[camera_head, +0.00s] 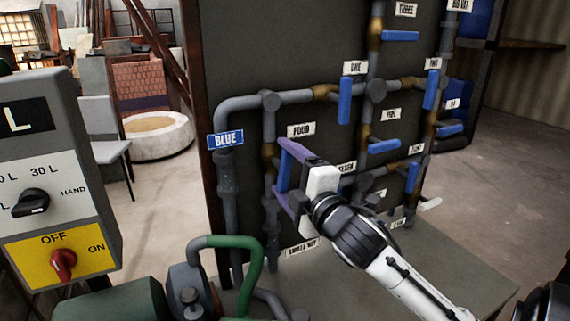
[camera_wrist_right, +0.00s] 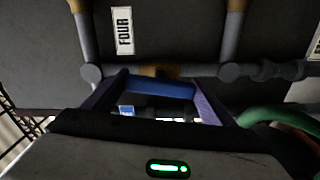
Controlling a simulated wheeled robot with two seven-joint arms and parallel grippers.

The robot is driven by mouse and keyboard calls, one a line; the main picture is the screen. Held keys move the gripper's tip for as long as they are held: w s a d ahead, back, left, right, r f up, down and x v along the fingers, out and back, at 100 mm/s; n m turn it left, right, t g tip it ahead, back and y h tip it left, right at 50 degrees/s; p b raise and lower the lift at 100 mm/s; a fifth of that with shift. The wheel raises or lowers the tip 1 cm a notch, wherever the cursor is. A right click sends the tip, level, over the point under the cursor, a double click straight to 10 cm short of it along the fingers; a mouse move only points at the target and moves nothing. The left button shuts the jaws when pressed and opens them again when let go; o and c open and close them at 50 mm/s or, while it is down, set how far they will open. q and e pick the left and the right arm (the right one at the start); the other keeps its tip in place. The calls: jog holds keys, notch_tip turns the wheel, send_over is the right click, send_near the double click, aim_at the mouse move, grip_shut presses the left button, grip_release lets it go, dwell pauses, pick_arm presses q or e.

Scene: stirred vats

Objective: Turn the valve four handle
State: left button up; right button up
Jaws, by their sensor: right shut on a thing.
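The valve four handle (camera_head: 284,171) is a blue lever under the FOUR label (camera_head: 301,130) on the dark panel. It stands roughly upright, along the vertical grey pipe. My right gripper (camera_head: 279,166) has its purple fingers shut on the handle, one near its upper end and one near its lower end. In the right wrist view the blue handle (camera_wrist_right: 160,88) spans between the two fingers, and the FOUR label (camera_wrist_right: 123,30) shows beyond. The fingers partly hide the handle in the head view. My left gripper is not in view.
Other blue handles are close by: valve one (camera_head: 344,101) above right and valve five (camera_head: 384,146) to the right. Grey pipes cross the dark panel (camera_head: 290,50). A control box (camera_head: 58,185) stands at left. A green hose (camera_head: 240,243) rises below the valve.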

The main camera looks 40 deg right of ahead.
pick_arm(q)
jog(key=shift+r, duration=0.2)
pick_arm(e)
jog(key=shift+n, duration=0.8)
jog(key=o, duration=1)
jog(key=shift+o, duration=0.2)
